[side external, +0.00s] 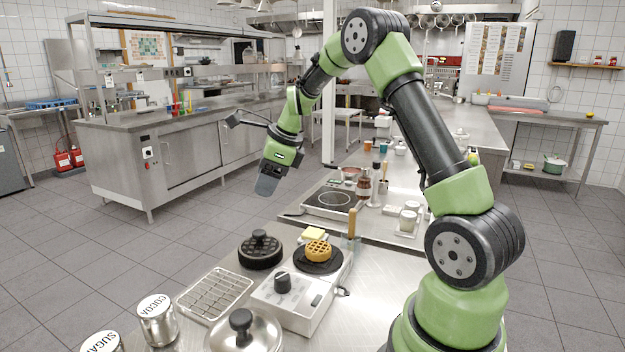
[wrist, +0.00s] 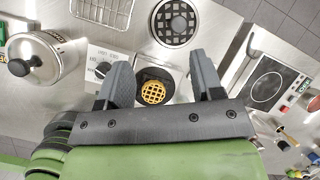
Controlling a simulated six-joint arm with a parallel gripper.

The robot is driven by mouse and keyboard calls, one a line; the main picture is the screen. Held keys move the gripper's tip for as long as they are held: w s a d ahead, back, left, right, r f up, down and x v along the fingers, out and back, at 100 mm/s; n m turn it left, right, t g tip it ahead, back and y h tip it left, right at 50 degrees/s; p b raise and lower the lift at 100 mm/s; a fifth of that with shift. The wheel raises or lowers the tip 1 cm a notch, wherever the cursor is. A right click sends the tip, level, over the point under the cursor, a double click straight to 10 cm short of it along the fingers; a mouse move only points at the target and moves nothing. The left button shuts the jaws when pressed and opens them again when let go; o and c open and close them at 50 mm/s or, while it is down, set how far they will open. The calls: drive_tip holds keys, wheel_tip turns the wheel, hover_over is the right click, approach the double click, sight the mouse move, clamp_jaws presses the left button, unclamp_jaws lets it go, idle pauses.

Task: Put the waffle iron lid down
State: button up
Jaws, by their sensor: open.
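The waffle iron (side external: 309,308) is a pale box with a black knob and a round black plate. A golden waffle (side external: 318,250) lies on the plate; it also shows in the wrist view (wrist: 154,93). The lid appears to be the round black ribbed piece with a knob (side external: 261,254), resting on the counter just left of the plate. It shows at the top of the wrist view (wrist: 176,22). My gripper (side external: 267,186) is open and empty, high above and beyond the lid and iron. In the wrist view, its fingers (wrist: 158,78) frame the plate and waffle.
A wire rack (side external: 213,294), a steel pot with a lid (side external: 243,338) and a cocoa tin (side external: 157,320) stand at the near left. A hotplate (side external: 335,201) stands farther back.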

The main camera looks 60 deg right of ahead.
drive_tip(key=s+a+r+n+t, duration=0.1)
drive_tip(key=s+a+r+n, duration=0.8)
drive_tip(key=a+r+n, duration=0.3)
drive_tip(key=s+a+f+n+t+y, duration=0.1)
drive_tip(key=s+a+n, duration=0.6)
drive_tip(key=s+n, duration=0.6)
drive_tip(key=shift+f+n, duration=0.15)
drive_tip(key=shift+n, duration=0.25)
